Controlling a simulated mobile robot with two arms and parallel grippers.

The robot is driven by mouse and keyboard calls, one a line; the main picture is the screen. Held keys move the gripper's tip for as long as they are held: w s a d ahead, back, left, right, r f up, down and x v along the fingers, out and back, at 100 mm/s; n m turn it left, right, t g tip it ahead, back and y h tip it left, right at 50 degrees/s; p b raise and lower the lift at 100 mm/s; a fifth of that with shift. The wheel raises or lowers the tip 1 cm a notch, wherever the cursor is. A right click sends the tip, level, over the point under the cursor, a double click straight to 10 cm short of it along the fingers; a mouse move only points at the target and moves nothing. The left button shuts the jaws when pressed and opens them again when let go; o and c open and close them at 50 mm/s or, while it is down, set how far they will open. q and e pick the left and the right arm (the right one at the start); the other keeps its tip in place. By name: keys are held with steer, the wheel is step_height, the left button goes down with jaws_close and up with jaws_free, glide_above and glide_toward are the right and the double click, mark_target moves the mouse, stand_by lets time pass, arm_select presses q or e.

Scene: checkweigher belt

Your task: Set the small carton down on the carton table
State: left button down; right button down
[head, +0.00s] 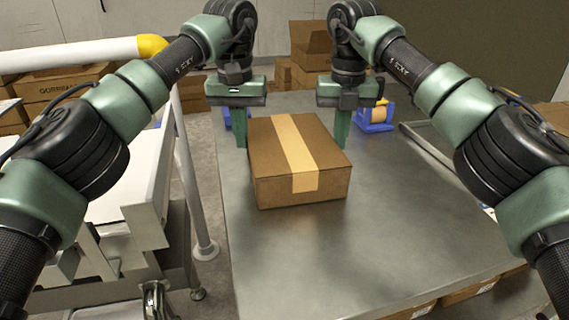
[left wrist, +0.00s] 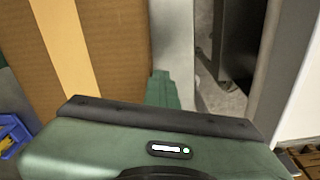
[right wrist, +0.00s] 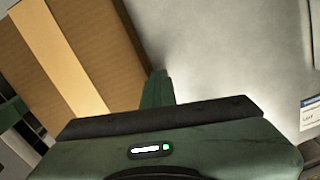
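The small carton (head: 270,148) is a brown closed box with a tan tape strip along its top. It is level at the far left part of the grey metal carton table (head: 400,225). It also shows in the left wrist view (left wrist: 120,45) and the right wrist view (right wrist: 80,50). My left gripper (head: 241,142) points down at the carton's left side, fingers together. My right gripper (head: 342,138) points down at its right side, fingers together. The carton is between the two grippers, close to both. Whether they press on it, and whether its base touches the table, is hard to tell.
Blue tape dispensers (head: 376,117) stand behind the carton near the far edge. A white conveyor frame (head: 125,180) and a white post with a yellow-ended rail are left of the table. Stacked cartons (head: 305,50) stand beyond. The table's front and right are clear.

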arm_select(q)
steer(key=shift+s+r, duration=0.1)
arm_select(e)
steer(key=shift+d+r, duration=0.15)
steer(key=shift+r, duration=0.1)
arm_select(q)
steer(key=c, duration=1.7)
jaws_free()
steer(key=shift+a, duration=0.7)
steer(key=shift+c, duration=0.2)
arm_select(e)
steer(key=shift+d, duration=0.8)
arm_select(q)
steer(key=shift+a, duration=0.15)
arm_select(e)
steer(key=shift+d, duration=0.1)
arm_select(q)
steer(key=shift+a, duration=0.1)
arm_select(e)
steer(key=c, duration=1.8)
jaws_free()
steer(key=shift+o, duration=0.2)
steer(key=shift+d, duration=0.1)
arm_select(q)
step_height(320, 180, up, 7)
steer(key=shift+s, duration=0.2)
arm_select(e)
step_height(320, 180, up, 8)
steer(key=shift+s+f, duration=0.25)
